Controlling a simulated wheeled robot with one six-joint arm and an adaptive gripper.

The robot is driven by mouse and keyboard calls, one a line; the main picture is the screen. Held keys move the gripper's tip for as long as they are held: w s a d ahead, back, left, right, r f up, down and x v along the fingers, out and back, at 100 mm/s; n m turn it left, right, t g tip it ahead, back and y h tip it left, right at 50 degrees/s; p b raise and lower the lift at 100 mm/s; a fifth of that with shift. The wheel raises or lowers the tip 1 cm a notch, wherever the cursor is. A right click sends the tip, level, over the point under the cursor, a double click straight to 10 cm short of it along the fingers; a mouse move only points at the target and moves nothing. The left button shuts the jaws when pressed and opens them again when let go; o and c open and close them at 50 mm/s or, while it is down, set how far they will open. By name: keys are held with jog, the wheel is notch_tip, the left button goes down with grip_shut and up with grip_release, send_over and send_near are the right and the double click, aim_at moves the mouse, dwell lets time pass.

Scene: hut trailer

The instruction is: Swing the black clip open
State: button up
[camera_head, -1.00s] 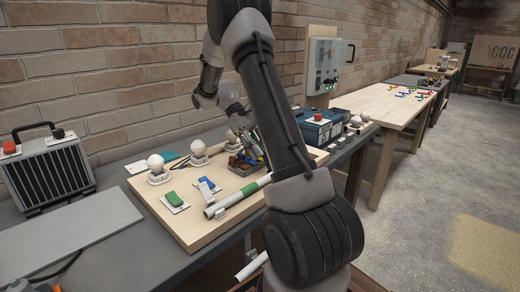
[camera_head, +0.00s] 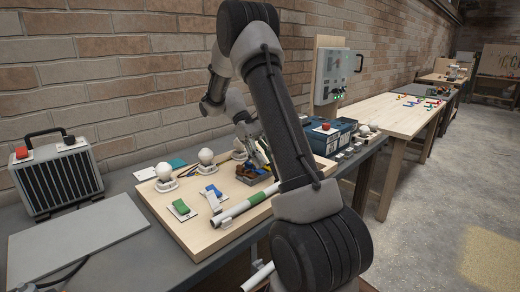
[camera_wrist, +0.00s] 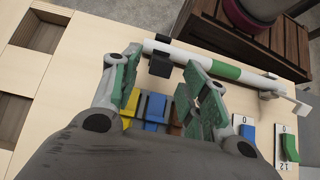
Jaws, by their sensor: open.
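The black clip (camera_wrist: 160,65) sits on a white tube (camera_wrist: 186,56) with a green band in the wrist view. My gripper (camera_wrist: 162,72) is open, its two green-padded fingers apart on either side of the clip in the picture. Nothing is between the pads that I can see gripped; how close the tips are to the clip is hard to tell. In the head view the tube (camera_head: 238,208) lies along the front edge of the wooden board (camera_head: 190,228). There my gripper (camera_head: 260,158) is small and partly behind my arm, and the clip is hidden.
Yellow and blue pieces (camera_wrist: 155,112) lie below the fingers in the wrist view. A blue switch (camera_wrist: 247,132) and a green switch (camera_wrist: 289,147) are at right. White round bulbs (camera_head: 164,171) stand on the board. A heater-like box (camera_head: 57,176) stands at left.

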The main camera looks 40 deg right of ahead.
jog(key=v, duration=1.1)
jog(key=shift+w+r, duration=0.1)
jog(key=shift+w, duration=0.1)
